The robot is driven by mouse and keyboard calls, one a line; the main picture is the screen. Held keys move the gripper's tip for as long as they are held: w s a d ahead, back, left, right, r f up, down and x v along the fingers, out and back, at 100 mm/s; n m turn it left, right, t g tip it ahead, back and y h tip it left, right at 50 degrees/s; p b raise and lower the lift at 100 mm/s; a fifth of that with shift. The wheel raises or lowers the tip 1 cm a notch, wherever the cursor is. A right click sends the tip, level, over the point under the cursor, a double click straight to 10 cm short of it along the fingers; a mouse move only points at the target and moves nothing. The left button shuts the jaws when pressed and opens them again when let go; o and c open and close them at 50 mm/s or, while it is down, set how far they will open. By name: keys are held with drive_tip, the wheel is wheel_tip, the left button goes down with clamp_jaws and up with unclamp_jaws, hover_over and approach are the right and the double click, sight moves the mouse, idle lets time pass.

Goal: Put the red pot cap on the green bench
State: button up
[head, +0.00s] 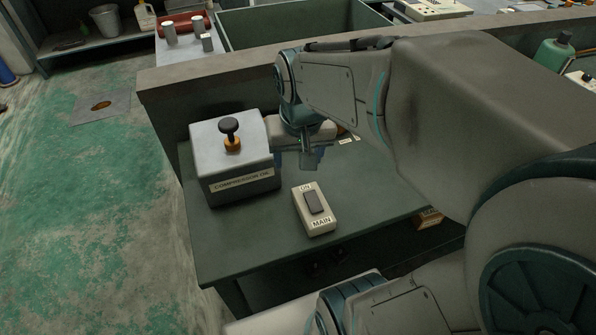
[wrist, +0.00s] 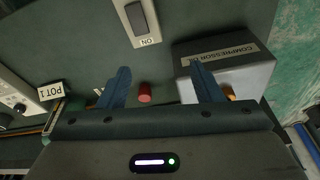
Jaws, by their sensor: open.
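A small red cap (wrist: 145,92) shows in the wrist view, between my two finger tips and nearer the left one. It appears to rest on the dark green bench top, apart from both fingers. I cannot make it out in the head view, where my gripper and arm cover that area. The green bench (head: 245,245) is in the middle of the head view, and its top also fills much of the wrist view (wrist: 85,35). My gripper (head: 311,162) is open and empty over the back of the bench; its fingers also show in the wrist view (wrist: 162,80).
A grey compressor box (head: 235,165) with a black knob stands at the bench's back left. A MAIN switch (head: 314,210) sits near the middle. A POT 1 label (wrist: 51,91) is at left in the wrist view. The bench's front left is clear.

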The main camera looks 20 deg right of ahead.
drive_tip(key=s+a+f+n, duration=0.1)
drive_tip(key=s, duration=0.5)
drive_tip(key=shift+a+f+n, duration=0.2)
drive_tip(key=shift+n, duration=0.2)
idle(0.7)
